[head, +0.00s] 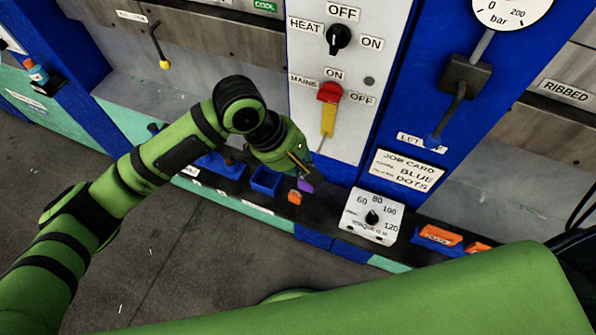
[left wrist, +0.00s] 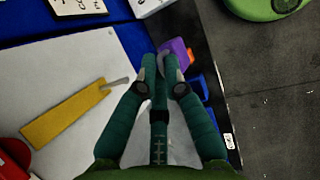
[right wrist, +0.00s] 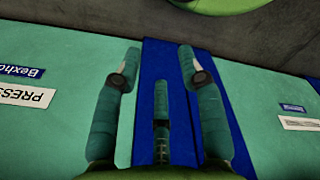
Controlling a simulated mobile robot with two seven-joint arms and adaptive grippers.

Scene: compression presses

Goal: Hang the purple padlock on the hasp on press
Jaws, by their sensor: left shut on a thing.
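The purple padlock (head: 306,186) hangs just below my left gripper (head: 300,168), over the dark ledge of the press. In the left wrist view the padlock (left wrist: 178,50) is at the tips of my left gripper (left wrist: 165,65), which is shut on it. The fingers hide its shackle. On the white panel, the red mains switch (head: 328,92) has a yellow hasp plate (head: 328,120) pointing down; the gripper is apart from it, below. The plate (left wrist: 62,112) also shows in the left wrist view, left of the fingers. My right gripper (right wrist: 158,58) is open and empty, facing the press front.
A blue bin (head: 265,181) and an orange item (head: 295,198) are on the ledge. A white dial box (head: 369,215) and a job card (head: 406,171) are to the right.

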